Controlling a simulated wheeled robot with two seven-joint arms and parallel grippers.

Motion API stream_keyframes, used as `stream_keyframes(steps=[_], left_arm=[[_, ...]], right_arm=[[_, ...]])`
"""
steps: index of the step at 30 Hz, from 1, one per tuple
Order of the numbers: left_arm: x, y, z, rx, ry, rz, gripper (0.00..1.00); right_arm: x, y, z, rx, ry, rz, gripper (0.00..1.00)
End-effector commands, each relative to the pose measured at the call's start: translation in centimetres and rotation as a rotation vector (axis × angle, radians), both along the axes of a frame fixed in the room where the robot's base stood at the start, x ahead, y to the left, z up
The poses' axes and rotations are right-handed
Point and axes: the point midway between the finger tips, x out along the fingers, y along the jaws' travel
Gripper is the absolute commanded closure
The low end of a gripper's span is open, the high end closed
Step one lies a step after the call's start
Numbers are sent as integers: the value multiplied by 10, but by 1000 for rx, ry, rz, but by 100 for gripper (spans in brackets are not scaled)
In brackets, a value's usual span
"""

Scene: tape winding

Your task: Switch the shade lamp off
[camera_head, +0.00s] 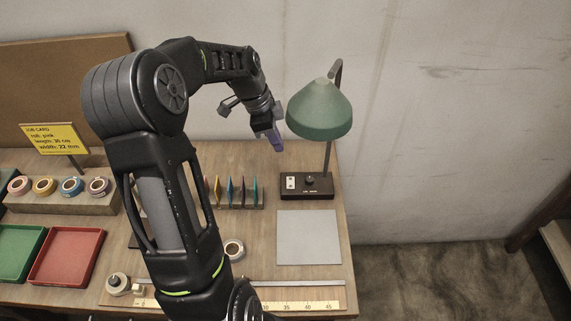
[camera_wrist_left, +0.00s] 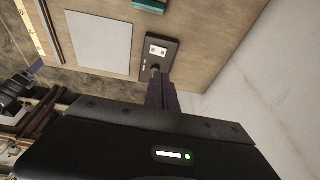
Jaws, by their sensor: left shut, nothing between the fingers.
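The shade lamp has a green cone shade (camera_head: 319,112) on a dark curved post, and stands at the back right of the table. Its dark base (camera_head: 322,192) carries a white switch plate (camera_head: 291,182) on the left and a dark round knob (camera_head: 309,180). I cannot tell whether it is lit. My left gripper (camera_head: 276,144) is shut and empty, purple fingers pointing down, left of the shade and above the table. In the left wrist view the fingertips (camera_wrist_left: 158,80) overlap the near end of the base (camera_wrist_left: 166,44), whose white plate (camera_wrist_left: 158,51) shows. My right gripper (camera_wrist_left: 38,67) appears at the left edge; its jaws are unclear.
A grey mat (camera_head: 308,237) lies in front of the lamp, with a ruler (camera_head: 300,306) nearer the front edge. Several coloured upright pieces (camera_head: 242,192) stand left of the base. Red (camera_head: 66,257) and green (camera_head: 20,252) trays lie left. A wall rises behind.

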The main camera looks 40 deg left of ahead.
Motion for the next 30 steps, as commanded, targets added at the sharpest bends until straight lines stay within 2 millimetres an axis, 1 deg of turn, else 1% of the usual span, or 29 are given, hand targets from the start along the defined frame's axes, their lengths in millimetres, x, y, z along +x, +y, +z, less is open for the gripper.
stream_keyframes(steps=[5, 8, 9, 15, 19, 21, 25, 30], left_arm=[[2, -3, -13, -1, 3, -2, 100], [5, -6, -27, -2, 4, -3, 100], [6, -7, -36, -1, 3, -3, 100], [15, -15, -76, -2, 3, -3, 100], [21, -19, -100, 0, 2, -4, 100], [22, -18, -112, -1, 3, -2, 100], [24, -17, -127, 0, 2, -1, 100], [25, -16, -134, 0, 1, -1, 100]], right_arm=[[0, 0, -1, 0, -1, 0, 25], [0, 0, -2, 1, -1, 0, 25], [0, 1, -10, 1, -3, 0, 25], [1, 3, -30, 6, -12, 0, 25], [2, 5, -41, 9, -17, 2, 25], [2, 5, -45, 11, -19, 2, 25], [4, 5, -50, 14, -23, 3, 25], [4, 6, -52, 14, -24, 3, 25]])
